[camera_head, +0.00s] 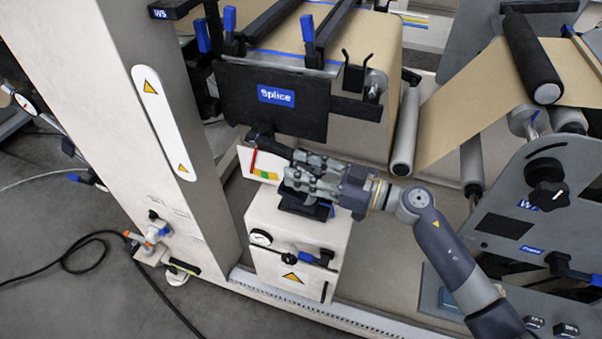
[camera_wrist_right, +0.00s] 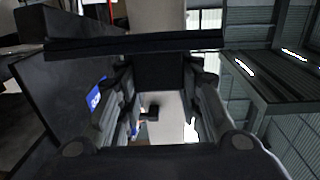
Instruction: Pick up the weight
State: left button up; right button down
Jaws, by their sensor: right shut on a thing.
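My right gripper (camera_head: 288,172) reaches in from the lower right, its fingers pointing left, just above a white cabinet and below the black Splice panel. In the right wrist view, the gripper (camera_wrist_right: 160,95) has its fingers on either side of a dark block (camera_wrist_right: 158,72), which appears to be the weight. The gripper is shut on it. In the head view the fingers hide most of the block, so its full shape cannot be told. My left gripper is out of view.
The white cabinet (camera_head: 287,235) stands directly below the gripper. A card with a coloured scale and red pointer (camera_head: 257,163) is close to the fingertips. The black Splice panel (camera_head: 270,118) is just above. A grey roller (camera_head: 404,130) and brown paper web (camera_head: 450,105) lie to the right.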

aim_at(303, 170)
jog(key=shift+r, duration=0.2)
jog(key=shift+r, duration=0.7)
notch_tip(303, 170, up, 2)
jog(key=shift+r+p, duration=0.15)
jog(key=shift+p, duration=0.4)
jog(key=s+r+p, duration=0.1)
jog(key=s+p, duration=0.1)
jog(key=s, duration=1.4)
jog(key=shift+a, duration=0.25)
